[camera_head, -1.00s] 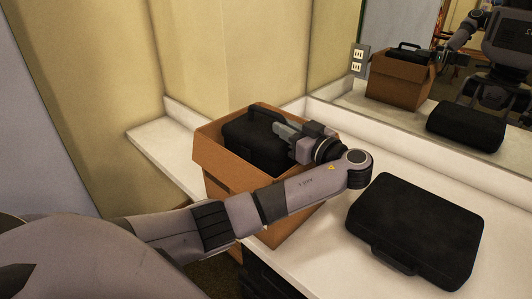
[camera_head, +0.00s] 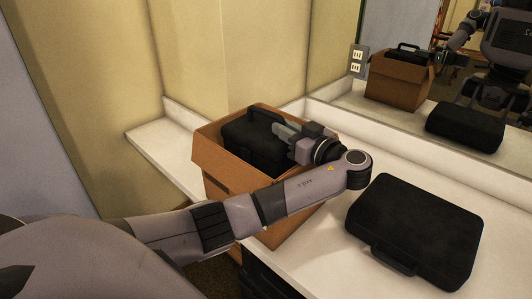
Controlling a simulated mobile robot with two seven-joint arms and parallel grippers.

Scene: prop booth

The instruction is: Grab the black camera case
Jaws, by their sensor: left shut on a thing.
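A black case (camera_head: 250,145) with a top handle sits inside the open cardboard box (camera_head: 222,176) on the white counter. My left gripper (camera_head: 283,131) is at the case's top, by the handle, and is shut on it. The wrist hides part of the case and of the box's right side. A second black case (camera_head: 415,228), flat with a handle on its front edge, lies on the counter to the right of the box, apart from my left arm. I cannot tell from the view which one is the camera case. My right gripper does not show.
The white counter (camera_head: 160,147) runs along the wall and has a bare stretch left of the box. A mirror (camera_head: 405,40) behind reflects the box, the flat case and my body. A power outlet (camera_head: 357,61) is on the wall. Something dark stands under the counter's front.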

